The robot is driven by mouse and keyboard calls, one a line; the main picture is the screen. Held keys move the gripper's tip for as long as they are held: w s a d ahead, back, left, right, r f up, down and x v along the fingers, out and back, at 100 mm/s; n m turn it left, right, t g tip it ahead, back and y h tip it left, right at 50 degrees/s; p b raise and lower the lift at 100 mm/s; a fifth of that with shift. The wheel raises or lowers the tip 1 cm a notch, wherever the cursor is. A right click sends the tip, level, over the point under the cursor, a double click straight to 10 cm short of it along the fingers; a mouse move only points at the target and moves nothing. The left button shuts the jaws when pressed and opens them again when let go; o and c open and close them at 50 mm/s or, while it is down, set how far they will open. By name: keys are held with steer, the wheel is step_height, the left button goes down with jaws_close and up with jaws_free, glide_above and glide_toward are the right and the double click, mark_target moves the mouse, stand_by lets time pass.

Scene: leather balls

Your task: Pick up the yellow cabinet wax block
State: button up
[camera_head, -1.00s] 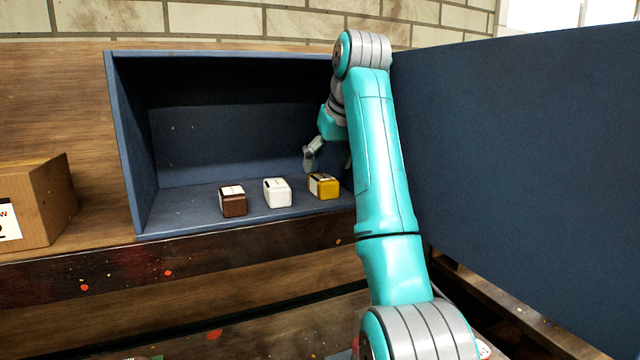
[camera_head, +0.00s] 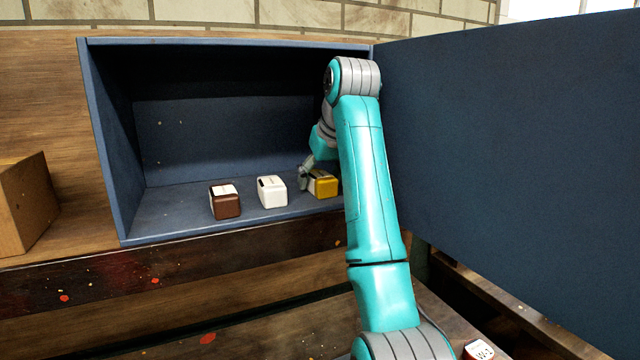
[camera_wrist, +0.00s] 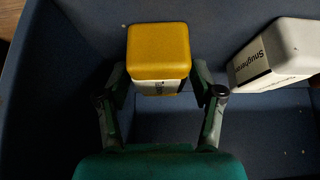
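The yellow wax block (camera_head: 323,184) sits on the floor of the blue cabinet (camera_head: 160,222), the rightmost of three blocks. It is partly hidden by my arm in the head view. In the wrist view the yellow block (camera_wrist: 158,52) stands with its top toward the camera and a white label on its side. My gripper (camera_wrist: 162,88) is open, with one finger on each side of the block's near part. Small gaps seem to show between the fingers and the block. In the head view my gripper (camera_head: 306,176) is low, at the block's left side.
A white block (camera_head: 272,191) stands just left of the yellow one; it also shows in the wrist view (camera_wrist: 280,54). A brown block (camera_head: 225,201) is farther left. The open cabinet door (camera_head: 510,150) fills the right side. A cardboard box (camera_head: 22,205) stands outside, left.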

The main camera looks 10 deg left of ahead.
steer(key=c, duration=0.9)
steer(key=shift+r, duration=0.1)
